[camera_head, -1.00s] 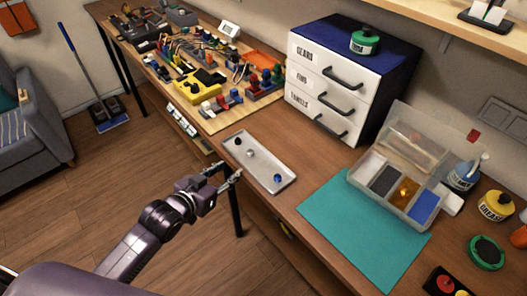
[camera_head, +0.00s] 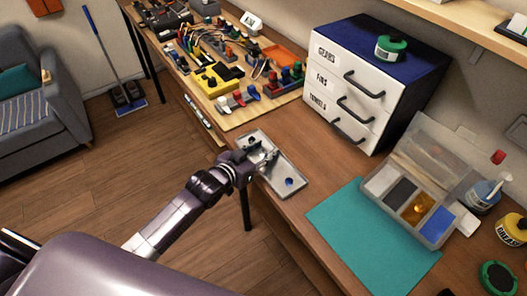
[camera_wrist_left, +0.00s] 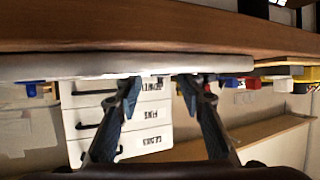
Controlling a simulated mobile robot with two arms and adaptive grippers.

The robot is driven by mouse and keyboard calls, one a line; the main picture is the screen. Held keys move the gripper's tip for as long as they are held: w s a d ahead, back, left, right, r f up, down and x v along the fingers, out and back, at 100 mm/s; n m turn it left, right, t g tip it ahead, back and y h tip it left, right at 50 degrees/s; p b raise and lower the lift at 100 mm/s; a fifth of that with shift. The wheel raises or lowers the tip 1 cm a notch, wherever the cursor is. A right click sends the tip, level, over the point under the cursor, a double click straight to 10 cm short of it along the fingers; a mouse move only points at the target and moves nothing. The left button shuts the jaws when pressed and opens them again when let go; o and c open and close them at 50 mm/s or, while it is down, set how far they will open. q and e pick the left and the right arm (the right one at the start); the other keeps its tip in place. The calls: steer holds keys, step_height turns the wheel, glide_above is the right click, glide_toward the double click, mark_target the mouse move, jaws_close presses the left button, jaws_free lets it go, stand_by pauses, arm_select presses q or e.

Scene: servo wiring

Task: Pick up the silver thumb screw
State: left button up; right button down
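The grey metal tray (camera_head: 294,171) lies on the wooden workbench. A dark screw (camera_head: 252,140) is at its far end and a blue screw (camera_head: 289,182) near its close end. My left gripper (camera_head: 264,156) is over the middle of the tray and hides that part; I cannot make out the silver thumb screw there. In the left wrist view, the two fingers of the left gripper (camera_wrist_left: 162,88) stand apart at the tray's edge (camera_wrist_left: 60,66). No held object can be made out between them. My right gripper is not in view.
The white drawer cabinet (camera_head: 340,85) stands behind the tray. A wiring board (camera_head: 240,118) with a yellow device (camera_head: 215,77) is at the far left. A teal mat (camera_head: 350,230) and a clear compartment box (camera_head: 443,222) are at the right.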

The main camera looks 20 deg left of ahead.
arm_select(q)
jaws_close()
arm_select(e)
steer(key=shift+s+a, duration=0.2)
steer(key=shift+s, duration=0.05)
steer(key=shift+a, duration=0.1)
